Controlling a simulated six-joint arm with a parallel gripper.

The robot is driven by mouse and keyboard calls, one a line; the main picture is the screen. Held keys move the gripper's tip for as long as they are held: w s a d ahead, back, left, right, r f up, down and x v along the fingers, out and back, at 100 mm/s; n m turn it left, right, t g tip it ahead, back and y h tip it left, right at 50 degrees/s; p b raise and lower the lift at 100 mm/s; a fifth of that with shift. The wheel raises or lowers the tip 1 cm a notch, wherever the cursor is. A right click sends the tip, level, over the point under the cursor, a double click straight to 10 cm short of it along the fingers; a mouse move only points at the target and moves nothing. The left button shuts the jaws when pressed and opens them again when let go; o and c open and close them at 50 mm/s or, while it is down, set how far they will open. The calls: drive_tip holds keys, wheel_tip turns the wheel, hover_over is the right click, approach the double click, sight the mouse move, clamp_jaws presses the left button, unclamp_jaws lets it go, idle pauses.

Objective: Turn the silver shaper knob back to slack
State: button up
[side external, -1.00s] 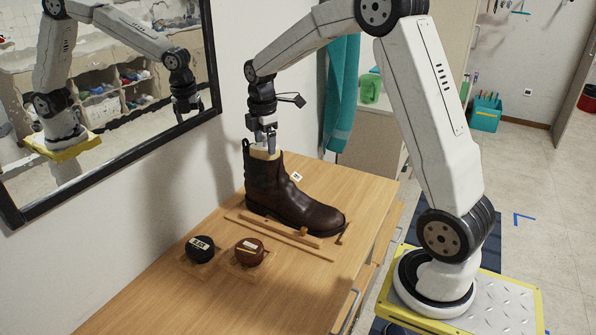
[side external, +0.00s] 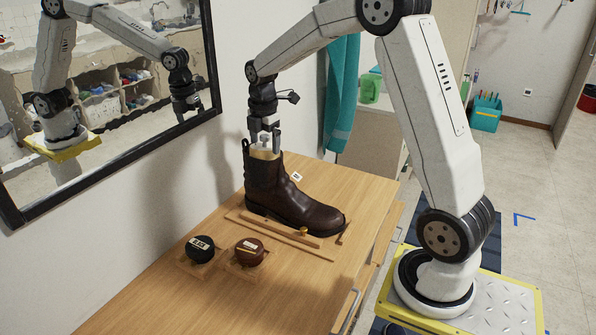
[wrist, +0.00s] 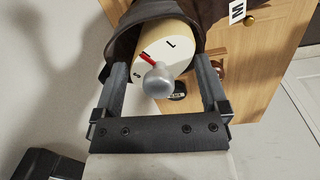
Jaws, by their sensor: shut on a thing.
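A dark brown boot (side external: 262,185) stands upright on the wooden bench, with a tan shaper (side external: 264,154) in its collar. In the wrist view, the silver shaper knob (wrist: 158,80) rises from the shaper's pale top face (wrist: 178,40). That face bears L and S marks, and a red pointer (wrist: 146,59) lies beside the knob. My gripper (wrist: 162,62) points down over the boot, its fingers wide apart on either side of the knob, with visible gaps to it. It is shut on the shaper's top by its fingertips; the exact contact is partly hidden.
Black (side external: 200,249) and brown (side external: 249,252) round tins sit at the bench's front left. Wooden strips (side external: 285,236) and a small brass knob (side external: 303,231) lie beside the boot. A framed mirror (side external: 214,60) hangs on the left wall.

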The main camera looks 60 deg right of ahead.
sight(263, 137)
drive_tip(key=o, duration=0.6)
drive_tip(key=shift+r, duration=0.1)
drive_tip(key=shift+r, duration=3.4)
drive_tip(key=shift+s+a+f+m, duration=0.2)
drive_tip(key=shift+a+f+m, duration=0.15)
drive_tip(key=shift+a, duration=0.15)
drive_tip(key=s+a+f+m, duration=0.4)
drive_tip(key=s+a+m, duration=0.1)
drive_tip(key=s+a+f+m+t, duration=0.1)
drive_tip(key=s+a+f+m, duration=0.4)
drive_tip(key=s, duration=0.1)
drive_tip(key=s+a+f+m+t, duration=0.1)
drive_tip(key=s+a+f+m, duration=0.3)
drive_tip(key=s+a+m, duration=0.1)
drive_tip(key=shift+s+a+f+y, duration=0.15)
drive_tip(key=shift+a+f+y, duration=0.2)
drive_tip(key=shift+a+y, duration=0.1)
